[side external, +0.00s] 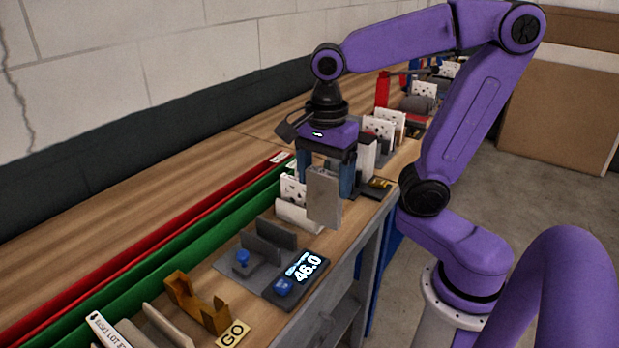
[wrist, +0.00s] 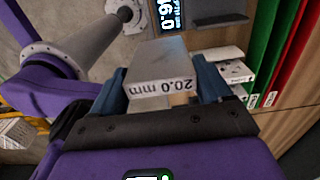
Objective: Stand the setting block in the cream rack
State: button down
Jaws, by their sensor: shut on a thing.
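The setting block (side external: 324,198) is a grey rectangular block, held upright in the side view. In the wrist view the setting block (wrist: 163,62) shows its end face marked "20.0 mm". My gripper (side external: 325,178) is shut on it, with one blue finger on each side; the fingers also show in the wrist view (wrist: 160,88). A cream rack (side external: 297,217) with low walls stands just behind and left of the block, partly hidden by it. Another pale, cream-looking two-walled rack (side external: 167,326) is at the lower left. I cannot tell which one the task names.
An orange-brown bracket (side external: 197,304) is beside a GO plate (side external: 232,334). Green (side external: 150,262) and red (side external: 130,248) channels run along the back. Speckled white cards stand behind my gripper.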

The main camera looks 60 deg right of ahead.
jog(key=shift+s+r, duration=0.15)
jog(key=shift+s, duration=0.05)
jog(key=shift+w+a+r, duration=0.1)
jog(key=shift+a, duration=0.15)
jog(key=w+a, duration=0.4)
jog(key=a, duration=0.6)
jog(key=w+a, duration=0.5)
jog(key=a, duration=0.6)
jog(key=w+a+f, duration=0.1)
jog(key=w+a, duration=0.3)
jog(key=a, duration=0.6)
jog(key=shift+w+a, duration=0.15)
jog(key=shift+a, duration=0.05)
jog(key=shift+f, duration=0.1)
jog(key=shift+f, duration=0.1)
jog(key=shift+f, duration=2.3)
notch_tip(320, 180, down, 7)
dwell(1.4)
